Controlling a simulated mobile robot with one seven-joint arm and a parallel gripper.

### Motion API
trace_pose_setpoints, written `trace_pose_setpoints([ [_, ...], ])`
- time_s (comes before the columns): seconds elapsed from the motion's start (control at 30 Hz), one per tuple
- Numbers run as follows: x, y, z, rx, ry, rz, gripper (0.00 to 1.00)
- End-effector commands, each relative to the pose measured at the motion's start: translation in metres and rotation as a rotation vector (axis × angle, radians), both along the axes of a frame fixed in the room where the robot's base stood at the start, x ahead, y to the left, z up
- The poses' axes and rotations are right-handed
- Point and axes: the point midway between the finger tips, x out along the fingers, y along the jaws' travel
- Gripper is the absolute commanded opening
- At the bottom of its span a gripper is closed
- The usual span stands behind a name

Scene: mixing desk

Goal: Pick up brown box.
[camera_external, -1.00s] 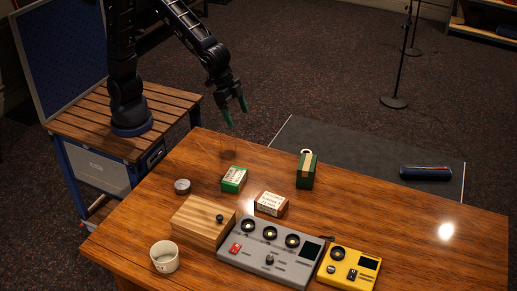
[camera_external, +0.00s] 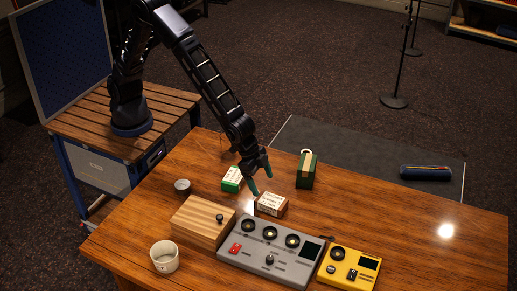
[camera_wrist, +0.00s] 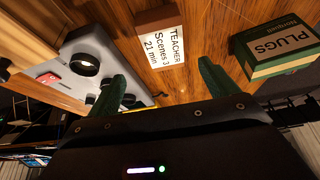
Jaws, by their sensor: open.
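A small brown box (camera_external: 271,205) with a white label lies on the wooden table behind the grey mixer. In the wrist view the brown box (camera_wrist: 172,18) shows its label, "TEACHER Scenes 3 21 min", at the top middle. My gripper (camera_external: 262,182) is open and empty, just behind and above the box in the external view. In the wrist view the box lies ahead of the gap between the green fingertips (camera_wrist: 162,72), apart from both.
A green-and-white box (camera_external: 232,179) is close to the left, and a dark green box (camera_external: 306,170) stands to the right. A light wooden box (camera_external: 200,224), the grey mixer (camera_external: 268,250), a yellow device (camera_external: 349,268) and a white cup (camera_external: 164,257) are in front. The table's right side is clear.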

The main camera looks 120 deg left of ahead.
Motion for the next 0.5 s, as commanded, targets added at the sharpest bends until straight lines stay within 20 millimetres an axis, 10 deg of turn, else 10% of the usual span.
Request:
trace_pose_setpoints([
  [0.5,0.02,0.001,-0.049,0.0,0.001,0.001,0.85],
])
